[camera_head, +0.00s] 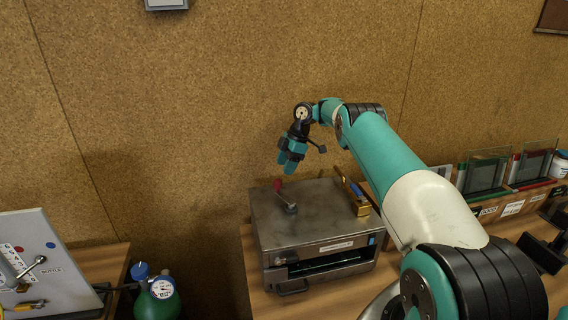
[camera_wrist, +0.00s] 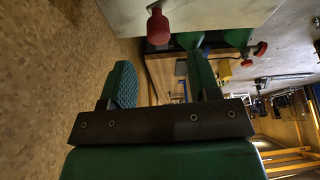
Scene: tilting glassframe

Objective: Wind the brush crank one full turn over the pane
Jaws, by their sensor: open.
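The brush crank (camera_head: 285,196) stands on top of a grey metal box (camera_head: 325,205). It has a red knob (camera_head: 278,184) on a thin arm that runs to a dark hub (camera_head: 291,208). The red knob (camera_wrist: 158,27) also shows at the top of the wrist view, beyond the fingers. My gripper (camera_head: 285,166) is open and empty, pointing down just above the knob and apart from it. In the wrist view my two green fingers (camera_wrist: 160,72) are spread with nothing between them. A glass pane (camera_head: 328,263) shows partly in the box's front slot.
A brass block with blue and orange handles (camera_head: 357,198) stands on the box's right side. Framed glass panes (camera_head: 487,172) stand in a rack at the right. A green gas bottle (camera_head: 158,300) and a white board (camera_head: 40,262) are at lower left. A cork wall is behind.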

